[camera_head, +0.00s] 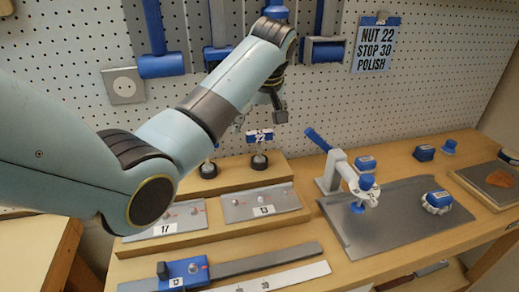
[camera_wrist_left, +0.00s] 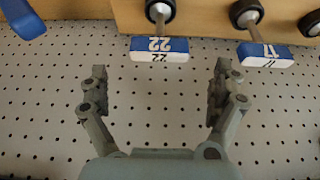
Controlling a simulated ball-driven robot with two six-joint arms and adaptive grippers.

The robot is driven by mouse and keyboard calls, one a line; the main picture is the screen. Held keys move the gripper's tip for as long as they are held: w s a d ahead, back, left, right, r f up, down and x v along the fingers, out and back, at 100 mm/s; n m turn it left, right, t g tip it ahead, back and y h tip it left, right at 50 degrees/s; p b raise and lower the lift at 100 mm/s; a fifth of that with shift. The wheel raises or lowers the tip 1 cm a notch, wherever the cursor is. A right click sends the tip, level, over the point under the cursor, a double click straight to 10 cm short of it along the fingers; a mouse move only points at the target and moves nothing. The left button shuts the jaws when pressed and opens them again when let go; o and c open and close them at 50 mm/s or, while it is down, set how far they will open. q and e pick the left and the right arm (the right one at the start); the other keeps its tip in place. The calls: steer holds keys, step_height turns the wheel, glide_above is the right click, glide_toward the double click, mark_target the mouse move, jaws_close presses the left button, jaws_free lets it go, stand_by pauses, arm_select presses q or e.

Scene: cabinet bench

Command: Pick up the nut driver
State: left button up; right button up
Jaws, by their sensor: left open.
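A nut driver with a blue and white block marked 22 (camera_head: 259,136) stands upright on the raised wooden step at the back of the bench, its lower end in a round black piece. It also shows upside down in the left wrist view (camera_wrist_left: 159,49), centred beyond the fingertips. A second nut driver, marked 17 (camera_wrist_left: 266,55), stands beside it; in the head view my arm hides most of it. My left gripper (camera_head: 279,110) is open and empty, just above the 22 block; its spread fingers (camera_wrist_left: 160,74) show apart from it. My right gripper is not in view.
A pegboard (camera_head: 395,110) with blue tools (camera_head: 160,65) rises close behind. A sign (camera_head: 376,44) reads NUT 22, STOP 30, POLISH. Plates marked 17 (camera_head: 165,228) and 13 (camera_head: 264,211) lie in front. A toggle clamp (camera_head: 345,178) stands right on a grey plate (camera_head: 385,240).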

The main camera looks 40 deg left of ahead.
mark_target(260, 131)
arm_select(q)
steer(key=x, duration=0.4)
steer(key=shift+f+p, duration=0.35)
steer(key=shift+p, duration=0.05)
steer(key=shift+w+a+f, duration=0.1)
steer(key=shift+f, duration=0.15)
steer(key=shift+c, duration=0.6)
steer(key=c, duration=1.2)
steer(key=shift+r, duration=0.1)
steer(key=shift+c, duration=0.3)
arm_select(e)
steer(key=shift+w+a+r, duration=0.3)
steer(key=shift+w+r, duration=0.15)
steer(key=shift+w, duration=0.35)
